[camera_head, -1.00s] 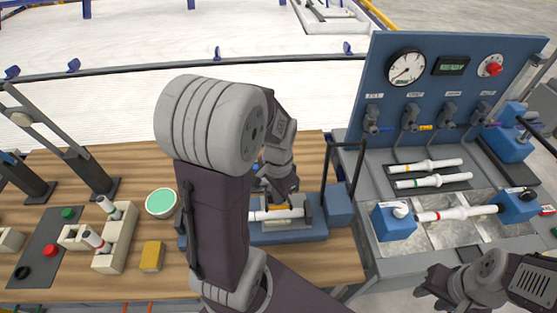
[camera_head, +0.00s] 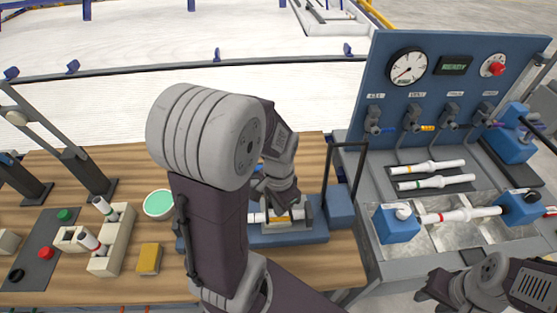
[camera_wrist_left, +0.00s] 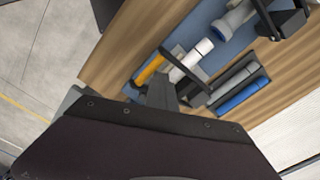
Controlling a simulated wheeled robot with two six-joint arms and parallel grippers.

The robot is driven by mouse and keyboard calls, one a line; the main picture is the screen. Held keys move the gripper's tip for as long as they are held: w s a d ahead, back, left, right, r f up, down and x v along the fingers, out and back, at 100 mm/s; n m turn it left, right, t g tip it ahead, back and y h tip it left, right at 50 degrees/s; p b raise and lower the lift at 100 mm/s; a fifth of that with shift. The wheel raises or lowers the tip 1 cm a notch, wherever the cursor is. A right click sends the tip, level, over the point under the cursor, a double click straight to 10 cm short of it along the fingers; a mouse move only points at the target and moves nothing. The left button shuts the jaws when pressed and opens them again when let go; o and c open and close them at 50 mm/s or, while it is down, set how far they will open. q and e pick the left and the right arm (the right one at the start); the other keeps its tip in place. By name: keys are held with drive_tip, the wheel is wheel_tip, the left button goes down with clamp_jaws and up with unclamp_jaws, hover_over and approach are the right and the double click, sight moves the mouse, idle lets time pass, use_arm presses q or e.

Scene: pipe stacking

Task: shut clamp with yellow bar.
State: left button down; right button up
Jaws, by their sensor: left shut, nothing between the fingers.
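The clamp sits on a blue base (camera_head: 290,236) on the wooden bench, with a white pipe (camera_head: 257,217) lying across it. Its yellow bar (camera_head: 284,219) shows low at the front of the clamp, partly hidden by my left gripper (camera_head: 277,209). That gripper is shut and empty, pointing down at the clamp right by the bar. In the left wrist view the yellow bar (camera_wrist_left: 150,69) lies beside the white pipe (camera_wrist_left: 190,62), close to the dark fingers (camera_wrist_left: 163,92). Whether they touch is unclear. My right gripper (camera_head: 428,289) is at the lower right, away from the clamp.
A grey test bench with a blue gauge panel (camera_head: 452,85) stands at the right, holding several white pipes. At the left are a green-topped round container (camera_head: 159,204), a yellow block (camera_head: 149,259) and a cream pipe holder (camera_head: 113,250). My left arm hides part of the middle bench.

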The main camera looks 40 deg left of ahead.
use_arm(q)
drive_tip(key=shift+s+d+f+b, duration=0.45)
drive_tip(key=shift+s+f, duration=0.25)
drive_tip(key=shift+f, duration=0.15)
